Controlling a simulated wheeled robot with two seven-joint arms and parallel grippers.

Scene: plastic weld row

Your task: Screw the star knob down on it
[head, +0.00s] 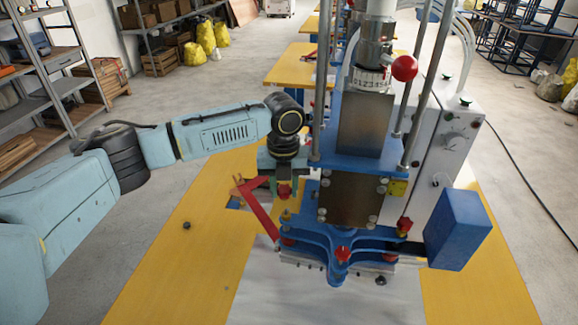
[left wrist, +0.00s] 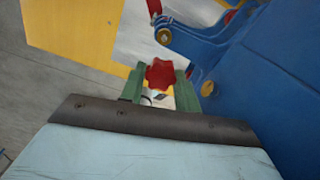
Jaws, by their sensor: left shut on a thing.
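My left gripper (head: 284,188) comes in from the left and points down beside the left side of the blue welding press (head: 360,150). Its green fingers are shut on a red star knob (left wrist: 160,74), which shows between the fingertips in the left wrist view. The same knob (head: 284,190) is small and partly hidden in the head view. A brass-coloured post or nut (head: 286,214) stands just below it on the press. I cannot tell whether the knob touches a thread. Other red star knobs (head: 342,254) sit on the blue lower plate (head: 325,240). My right gripper is not in view.
A red angled bar (head: 262,212) lies close to the left gripper. Steel columns (head: 425,80) and a red ball handle (head: 404,68) rise above the press. A blue block (head: 458,230) juts out at right. The yellow table (head: 170,255) is mostly clear at left.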

